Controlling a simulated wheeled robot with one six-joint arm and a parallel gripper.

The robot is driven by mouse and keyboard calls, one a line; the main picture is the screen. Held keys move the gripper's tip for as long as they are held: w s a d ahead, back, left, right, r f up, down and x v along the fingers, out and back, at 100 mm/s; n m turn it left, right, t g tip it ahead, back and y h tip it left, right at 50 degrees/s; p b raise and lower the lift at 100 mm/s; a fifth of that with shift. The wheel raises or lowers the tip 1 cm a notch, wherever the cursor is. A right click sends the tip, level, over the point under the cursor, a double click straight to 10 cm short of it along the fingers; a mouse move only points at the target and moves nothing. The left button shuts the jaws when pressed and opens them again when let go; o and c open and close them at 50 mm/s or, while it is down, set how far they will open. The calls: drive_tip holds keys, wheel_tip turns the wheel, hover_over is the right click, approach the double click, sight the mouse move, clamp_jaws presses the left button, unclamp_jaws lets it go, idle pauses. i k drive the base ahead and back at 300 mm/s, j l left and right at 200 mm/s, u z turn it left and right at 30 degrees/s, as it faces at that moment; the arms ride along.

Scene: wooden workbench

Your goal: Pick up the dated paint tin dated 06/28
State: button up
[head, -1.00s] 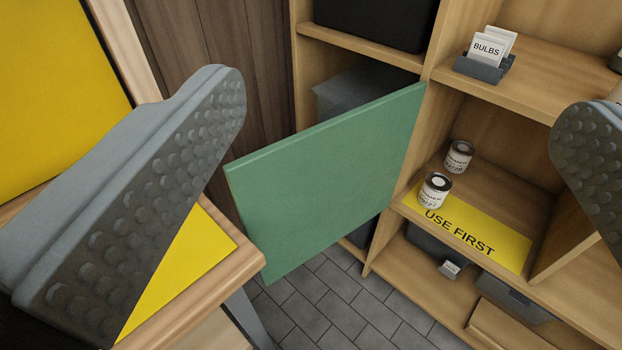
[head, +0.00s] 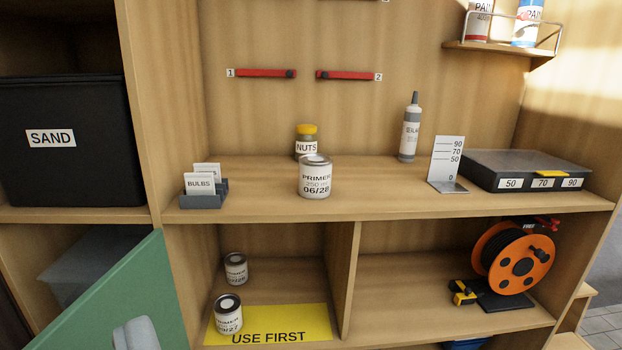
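A small white paint tin (head: 316,180) with a grey lid, labelled PRIMER 250 ml 06/28, stands upright on the middle shelf, near its front edge. Two similar PRIMER tins stand in the lower left compartment, a rear tin (head: 235,269) and a front tin (head: 228,316). Their dates are too small to read surely; the front one seems to end in 27.
A NUTS jar (head: 306,139) stands close behind the 06/28 tin. The BULBS holder (head: 203,187) is left, a sealant tube (head: 410,128) right. A yellow USE FIRST mat (head: 290,318) lies below. The green door (head: 110,298) stands open at lower left.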

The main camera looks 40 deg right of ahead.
sight(315, 170)
drive_tip(key=i+l, duration=0.1)
drive_tip(key=l, duration=0.2)
drive_tip(key=i+l, duration=0.1)
drive_tip(key=l, duration=0.25)
drive_tip(key=i+l, duration=0.1)
drive_tip(key=l, duration=0.2)
drive_tip(key=i+l, duration=0.15)
drive_tip(key=l, duration=0.15)
